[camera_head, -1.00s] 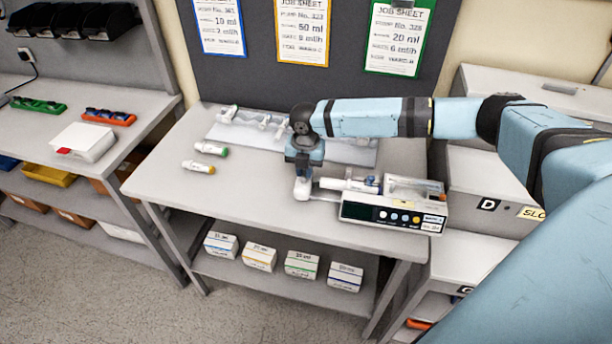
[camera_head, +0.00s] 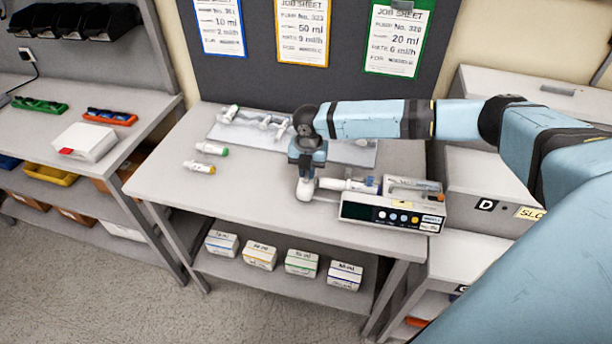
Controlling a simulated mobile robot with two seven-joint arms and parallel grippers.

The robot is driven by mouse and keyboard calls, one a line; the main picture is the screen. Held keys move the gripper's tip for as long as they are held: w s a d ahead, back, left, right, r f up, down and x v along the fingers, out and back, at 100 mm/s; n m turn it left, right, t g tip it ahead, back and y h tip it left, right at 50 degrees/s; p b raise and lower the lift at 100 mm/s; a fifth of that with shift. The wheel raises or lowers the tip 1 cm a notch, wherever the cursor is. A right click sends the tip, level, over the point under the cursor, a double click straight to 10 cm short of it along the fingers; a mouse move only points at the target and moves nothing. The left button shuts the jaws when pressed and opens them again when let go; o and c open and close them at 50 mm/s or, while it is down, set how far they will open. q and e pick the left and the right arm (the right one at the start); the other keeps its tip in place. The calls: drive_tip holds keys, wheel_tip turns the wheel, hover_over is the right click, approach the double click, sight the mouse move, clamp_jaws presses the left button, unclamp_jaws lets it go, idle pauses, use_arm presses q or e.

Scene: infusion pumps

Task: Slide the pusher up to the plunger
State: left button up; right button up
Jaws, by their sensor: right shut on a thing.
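The infusion pump (camera_head: 390,213) lies on the table with its dark panel and coloured buttons facing the front. A syringe (camera_head: 350,185) lies along its top left part, its plunger end toward the left. My right gripper (camera_head: 305,186) points down at the pump's left end, shut on the white pusher (camera_head: 305,193). The pusher is close to the plunger end; whether they touch is too small to tell. My gripper hides part of the pusher. My left gripper is out of view.
Two loose syringes (camera_head: 212,149) with green and orange ends lie on the left of the table (camera_head: 165,185). A pale tray (camera_head: 362,152) with several syringes is behind my right arm. Job sheets (camera_head: 301,30) hang on the back board. Boxes (camera_head: 302,263) stand on the lower shelf.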

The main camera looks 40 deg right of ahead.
drive_tip(key=shift+s+d+p, duration=0.15)
drive_tip(key=shift+d+p, duration=0.05)
drive_tip(key=shift+p, duration=0.1)
idle(0.4)
drive_tip(key=o, duration=0.5)
drive_tip(key=shift+o, duration=0.2)
drive_tip(key=shift+r, duration=0.1)
wheel_tip(320, 180, up, 5)
drive_tip(key=p, duration=0.5)
drive_tip(key=shift+r+p, duration=0.95)
drive_tip(key=shift+p, duration=0.25)
drive_tip(key=shift+f, duration=0.1)
